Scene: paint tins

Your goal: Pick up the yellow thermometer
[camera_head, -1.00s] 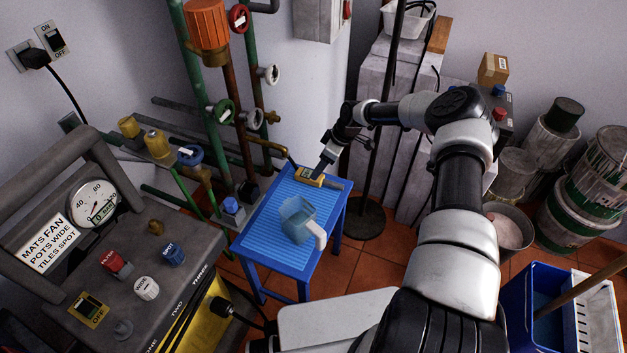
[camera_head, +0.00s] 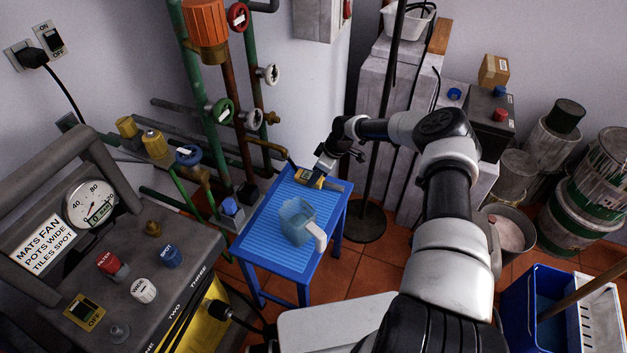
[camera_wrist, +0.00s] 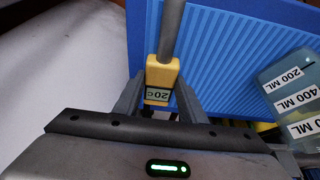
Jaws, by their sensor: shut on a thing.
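The yellow thermometer (camera_head: 309,179), with a grey probe and a small display, is at the far end of the blue ribbed table (camera_head: 278,251). In the wrist view the thermometer (camera_wrist: 162,74) lies between the two fingers of my gripper (camera_wrist: 157,92), its display end towards the palm and its probe pointing away. My gripper (camera_head: 317,171) is shut on it in the head view. I cannot tell whether it touches the table or is slightly raised.
A clear blue measuring jug (camera_head: 296,222) with a white handle stands nearer on the table; it shows at the right in the wrist view (camera_wrist: 290,85). Pipes with valves (camera_head: 222,110) rise to the left. A dark pole (camera_head: 376,150) stands close behind the table.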

